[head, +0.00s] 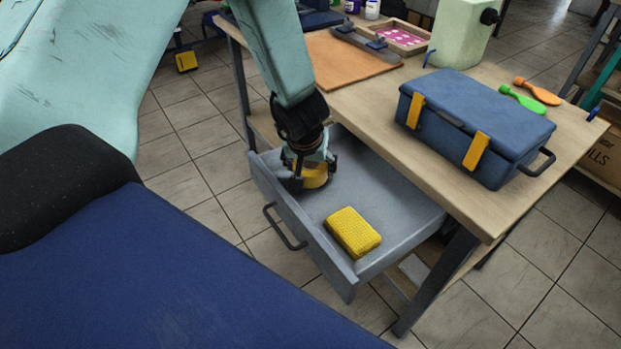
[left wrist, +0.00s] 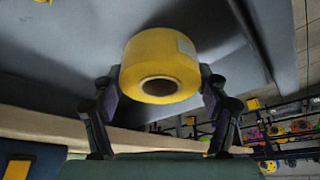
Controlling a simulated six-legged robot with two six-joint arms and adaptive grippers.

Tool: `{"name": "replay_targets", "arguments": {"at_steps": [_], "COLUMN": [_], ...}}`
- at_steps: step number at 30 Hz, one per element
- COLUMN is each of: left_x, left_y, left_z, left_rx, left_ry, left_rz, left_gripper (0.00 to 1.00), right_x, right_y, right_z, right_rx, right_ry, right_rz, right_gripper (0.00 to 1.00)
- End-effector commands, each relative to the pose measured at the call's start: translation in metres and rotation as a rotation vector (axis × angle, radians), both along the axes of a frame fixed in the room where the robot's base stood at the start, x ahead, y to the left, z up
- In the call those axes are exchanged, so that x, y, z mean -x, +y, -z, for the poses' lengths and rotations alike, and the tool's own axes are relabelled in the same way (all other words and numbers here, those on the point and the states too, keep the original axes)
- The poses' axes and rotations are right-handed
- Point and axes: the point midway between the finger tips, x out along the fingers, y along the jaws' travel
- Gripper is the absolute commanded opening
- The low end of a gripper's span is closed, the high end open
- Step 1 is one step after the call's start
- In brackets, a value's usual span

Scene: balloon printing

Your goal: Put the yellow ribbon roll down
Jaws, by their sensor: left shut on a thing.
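The yellow ribbon roll (head: 315,177) is in my left gripper (head: 308,174), inside the open grey drawer (head: 385,195) toward its left end. In the left wrist view the roll (left wrist: 158,62) sits between the two fingers of the left gripper (left wrist: 160,88), its hollow core facing the camera. The fingers touch it on both sides. The gripper's body hides part of the roll in the head view. I cannot tell whether the roll touches the drawer floor. My right gripper is not in view.
A yellow sponge-like block (head: 353,232) lies in the drawer, nearer its front right. The drawer floor between it and the roll is clear. On the wooden table (head: 455,205) above stand a blue toolbox (head: 478,115), a pale green canister (head: 461,32) and an orange mat (head: 345,62).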

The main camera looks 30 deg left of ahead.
Motion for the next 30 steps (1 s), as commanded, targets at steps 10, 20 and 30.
{"name": "replay_targets", "arguments": {"at_steps": [10, 20, 30], "left_x": [0.000, 0.000, 0.000], "left_y": [0.000, 0.000, 0.000], "left_z": [0.031, 0.034, 0.033], "left_rx": [-0.001, 0.000, 0.000], "left_ry": [0.000, 0.001, 0.001], "left_rz": [0.000, -0.001, -0.001], "left_gripper": [0.41, 0.41, 0.97], "right_x": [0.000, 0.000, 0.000], "right_y": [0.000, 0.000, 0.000], "right_z": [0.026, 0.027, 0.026], "right_rx": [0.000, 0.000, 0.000], "right_ry": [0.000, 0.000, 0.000], "right_rz": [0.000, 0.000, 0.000], "right_gripper": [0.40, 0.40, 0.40]}}
